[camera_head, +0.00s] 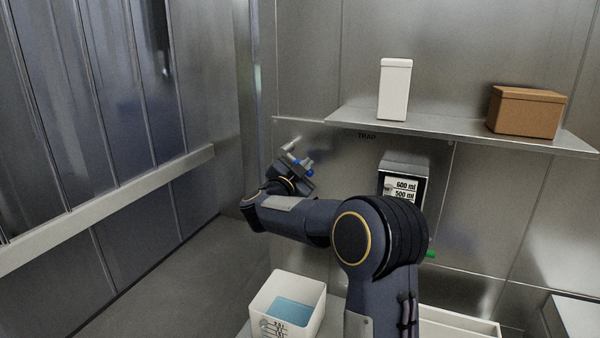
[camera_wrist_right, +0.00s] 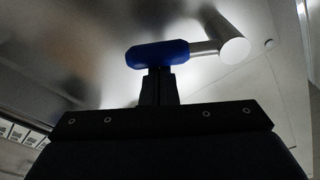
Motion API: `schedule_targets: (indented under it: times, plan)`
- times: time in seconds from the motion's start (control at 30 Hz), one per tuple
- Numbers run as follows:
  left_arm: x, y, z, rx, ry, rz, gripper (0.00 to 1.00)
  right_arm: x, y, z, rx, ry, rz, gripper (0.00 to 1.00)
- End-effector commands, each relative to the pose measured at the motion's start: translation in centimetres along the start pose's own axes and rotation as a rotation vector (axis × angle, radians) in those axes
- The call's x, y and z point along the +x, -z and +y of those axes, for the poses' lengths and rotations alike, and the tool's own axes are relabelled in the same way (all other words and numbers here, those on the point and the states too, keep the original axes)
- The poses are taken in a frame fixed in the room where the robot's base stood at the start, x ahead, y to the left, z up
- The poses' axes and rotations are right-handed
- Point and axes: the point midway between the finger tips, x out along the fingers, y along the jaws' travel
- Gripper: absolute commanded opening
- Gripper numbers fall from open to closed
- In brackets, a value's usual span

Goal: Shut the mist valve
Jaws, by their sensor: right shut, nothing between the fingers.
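The mist valve's blue lever (camera_head: 297,160) shows small on the back wall, by a short silver pipe (camera_head: 289,147). In the right wrist view, the rounded blue lever (camera_wrist_right: 157,54) lies crosswise, joined to a silver pipe (camera_wrist_right: 234,49) on its right. My right gripper (camera_head: 304,170) is at the lever, partly hidden by its own wrist. Its two fingers (camera_wrist_right: 158,73) are shut together with nothing between them, their tips at the lever's lower edge; I cannot tell whether they touch it. My left gripper is not in view.
A shelf (camera_head: 450,126) holds a white box (camera_head: 395,88) and a brown box (camera_head: 525,112). Below it is a grey unit (camera_head: 404,164) marked in ml, partly behind my arm. A white bin (camera_head: 258,305) with blue contents stands low in front. A rail (camera_head: 110,203) runs along the left wall.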

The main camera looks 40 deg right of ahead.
Motion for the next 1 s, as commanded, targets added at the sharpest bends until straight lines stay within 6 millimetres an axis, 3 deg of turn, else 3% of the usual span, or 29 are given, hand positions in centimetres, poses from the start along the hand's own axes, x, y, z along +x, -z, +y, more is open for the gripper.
schedule_targets:
  times: [0.1, 0.4, 1.0]
  plan:
    - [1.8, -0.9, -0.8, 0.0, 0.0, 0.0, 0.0, 0.3, -1.4, 0.8, 0.11, -0.015, -0.002, 0.0]
    - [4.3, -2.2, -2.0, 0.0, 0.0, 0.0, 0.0, 0.1, -3.3, 0.9, 0.394, -0.054, -0.003, 0.0]
    - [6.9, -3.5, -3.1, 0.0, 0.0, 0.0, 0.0, -0.4, -6.2, -0.4, 0.859, -0.122, -0.004, 0.0]
